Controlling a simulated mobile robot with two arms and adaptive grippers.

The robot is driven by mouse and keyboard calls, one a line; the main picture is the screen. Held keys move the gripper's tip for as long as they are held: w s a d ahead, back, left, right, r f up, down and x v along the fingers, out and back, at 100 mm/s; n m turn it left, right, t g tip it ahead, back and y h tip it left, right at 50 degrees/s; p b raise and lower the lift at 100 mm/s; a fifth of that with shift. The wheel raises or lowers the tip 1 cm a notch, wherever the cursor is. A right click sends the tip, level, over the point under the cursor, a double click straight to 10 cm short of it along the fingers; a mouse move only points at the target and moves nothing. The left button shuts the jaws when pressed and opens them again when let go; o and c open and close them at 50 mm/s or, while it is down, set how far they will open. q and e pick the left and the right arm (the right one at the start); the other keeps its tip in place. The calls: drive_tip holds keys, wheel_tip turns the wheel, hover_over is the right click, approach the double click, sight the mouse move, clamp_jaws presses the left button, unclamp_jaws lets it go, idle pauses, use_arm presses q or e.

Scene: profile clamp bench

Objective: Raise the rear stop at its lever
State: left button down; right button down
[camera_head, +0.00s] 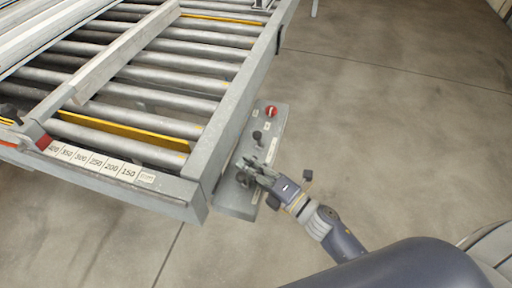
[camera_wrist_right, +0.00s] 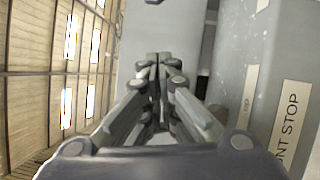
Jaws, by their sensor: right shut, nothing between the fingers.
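A grey control panel (camera_head: 236,205) is fixed along the right side of the roller bench in the head view. A small black lever with a knob (camera_head: 257,135) stands on it, below a red rotary switch (camera_head: 271,111). My right gripper (camera_head: 244,168) is over the near part of the panel, closer to me than that lever. Its fingers (camera_wrist_right: 158,66) are shut and empty in the right wrist view. A label reading "NT STOP" (camera_wrist_right: 288,120), its start cut off, is at the right there. I cannot tell which part is the rear stop. My left gripper is not in view.
The roller bench (camera_head: 205,180) fills the left, with a number strip (camera_head: 95,163) on its near rail. A long grey bar (camera_head: 115,58) lies across the rollers. Bare concrete floor (camera_head: 390,120) is open to the right.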

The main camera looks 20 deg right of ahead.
sight(258, 141)
drive_tip(key=shift+w+d+r+p, duration=0.2)
drive_tip(key=shift+w+d+p, duration=0.1)
drive_tip(key=shift+w+d, duration=0.45)
drive_tip(key=shift+w+d+r+p, duration=0.15)
drive_tip(key=shift+w+d+p, duration=0.1)
drive_tip(key=shift+w+d, duration=0.4)
drive_tip(key=shift+w+d+r+m+p, duration=0.15)
drive_tip(key=shift+r+m+p, duration=0.2)
drive_tip(key=shift+p, duration=0.3)
drive_tip(key=shift+w+r+m+p, duration=0.1)
drive_tip(key=shift+r+m+p, duration=0.05)
drive_tip(key=shift+m+p, duration=0.15)
drive_tip(key=shift+d+r, duration=0.1)
drive_tip(key=shift+d, duration=0.05)
drive_tip(key=shift+w+d+r+p, duration=0.25)
drive_tip(key=shift+w+r+p, duration=0.1)
drive_tip(key=shift+w+p, duration=0.25)
drive_tip(key=shift+w+d+r, duration=0.4)
drive_tip(key=shift+w+d, duration=0.1)
drive_tip(key=shift+w, duration=0.1)
drive_tip(key=shift+w+d+r, duration=0.2)
drive_tip(key=shift+w+d, duration=0.2)
drive_tip(key=shift+w, duration=0.2)
drive_tip(key=shift+w+d+r, duration=0.15)
drive_tip(key=shift+w+d, duration=0.2)
drive_tip(key=shift+w, duration=0.2)
